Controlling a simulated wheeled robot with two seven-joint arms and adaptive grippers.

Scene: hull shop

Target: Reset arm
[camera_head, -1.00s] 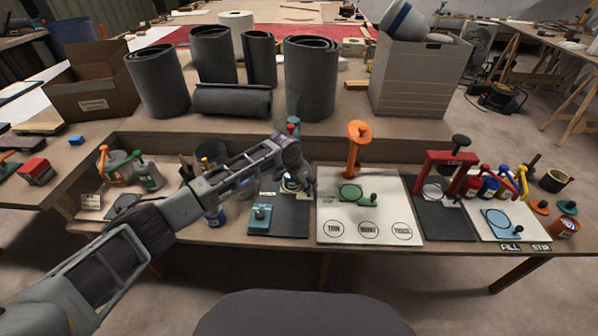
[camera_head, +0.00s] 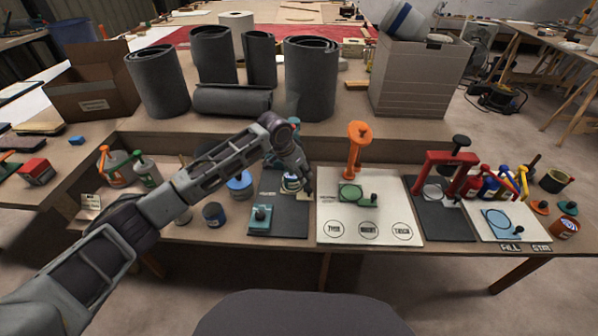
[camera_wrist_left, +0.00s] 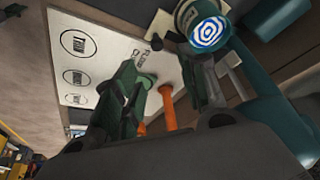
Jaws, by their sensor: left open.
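My left arm crosses the bench from the left in the head view. Its gripper (camera_head: 302,188) hangs over the dark mat (camera_head: 281,224), close to the teal stand, and looks open and empty. The teal stand shows its top (camera_head: 294,124) behind my wrist; its lower part is hidden. A can with a blue and white spiral face (camera_wrist_left: 208,33) shows beside the teal part in the left wrist view. I cannot tell whether a finger touches it. My right gripper is in neither view.
Right of the mat, an orange post (camera_head: 355,150) and a green plate (camera_head: 357,195) stand on a white board (camera_head: 345,232). A red frame (camera_head: 444,162) stands farther right. A blue-lidded can (camera_head: 240,184) sits below my forearm. Grey rolls (camera_head: 311,80) stand behind.

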